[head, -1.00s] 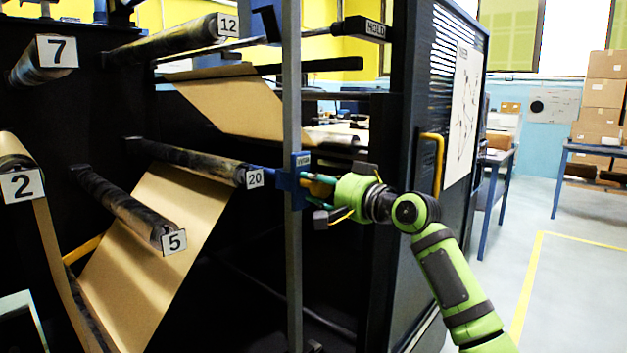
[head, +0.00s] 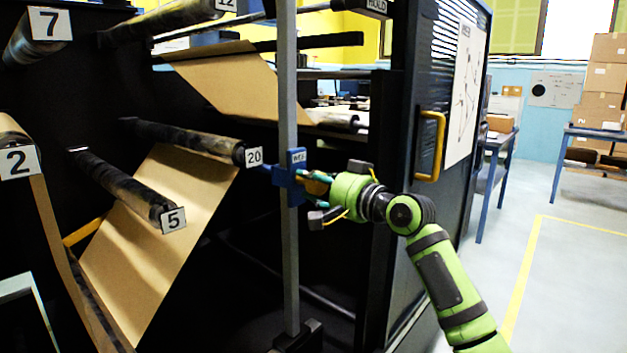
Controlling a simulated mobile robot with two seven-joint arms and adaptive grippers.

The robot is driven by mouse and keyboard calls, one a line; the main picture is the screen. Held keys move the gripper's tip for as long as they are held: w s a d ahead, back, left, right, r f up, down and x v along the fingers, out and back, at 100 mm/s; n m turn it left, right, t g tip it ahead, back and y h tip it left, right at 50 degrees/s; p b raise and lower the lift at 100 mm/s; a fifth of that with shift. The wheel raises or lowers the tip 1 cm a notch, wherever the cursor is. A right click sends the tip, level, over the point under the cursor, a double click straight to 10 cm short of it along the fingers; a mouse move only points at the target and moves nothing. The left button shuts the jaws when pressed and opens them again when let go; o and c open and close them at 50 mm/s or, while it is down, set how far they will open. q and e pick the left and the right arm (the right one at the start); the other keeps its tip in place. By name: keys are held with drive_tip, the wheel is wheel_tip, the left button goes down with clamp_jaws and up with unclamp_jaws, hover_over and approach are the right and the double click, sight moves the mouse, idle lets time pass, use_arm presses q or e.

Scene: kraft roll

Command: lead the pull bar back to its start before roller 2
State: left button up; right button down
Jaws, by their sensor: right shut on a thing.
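My right gripper (head: 326,193) is shut on a part at a labelled blue block (head: 287,185) on a grey upright post (head: 289,258). Small teal and yellow parts show between the fingers. A short blue piece runs left from the block toward roller 20 (head: 190,136); it seems to belong to the pull bar, but the bar's length is hidden. Roller 2 (head: 12,124) is at the far left. Brown kraft paper (head: 155,235) runs from low left, behind roller 5 (head: 120,185), up to roller 20. My left gripper is not in view.
Roller 7 (head: 25,42) and roller 12 (head: 160,19) are above. A dark cabinet panel with a yellow handle (head: 430,145) stands right of the post, close behind my right arm. Open floor (head: 560,270) lies at the right.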

drive_tip(key=shift+d+r, duration=0.1)
drive_tip(key=shift+d, duration=0.25)
drive_tip(key=s+a+f, duration=0.5)
drive_tip(key=s+f, duration=0.1)
drive_tip(key=f, duration=0.4)
drive_tip(key=s+a+f+b, duration=0.1)
drive_tip(key=s+a+f, duration=0.5)
drive_tip(key=f, duration=0.3)
drive_tip(key=s+a+f+b, duration=0.1)
drive_tip(key=s+a+f, duration=0.5)
drive_tip(key=f, duration=0.4)
drive_tip(key=shift+s+a+f, duration=0.15)
drive_tip(key=shift+f, duration=0.2)
drive_tip(key=shift+f, duration=0.15)
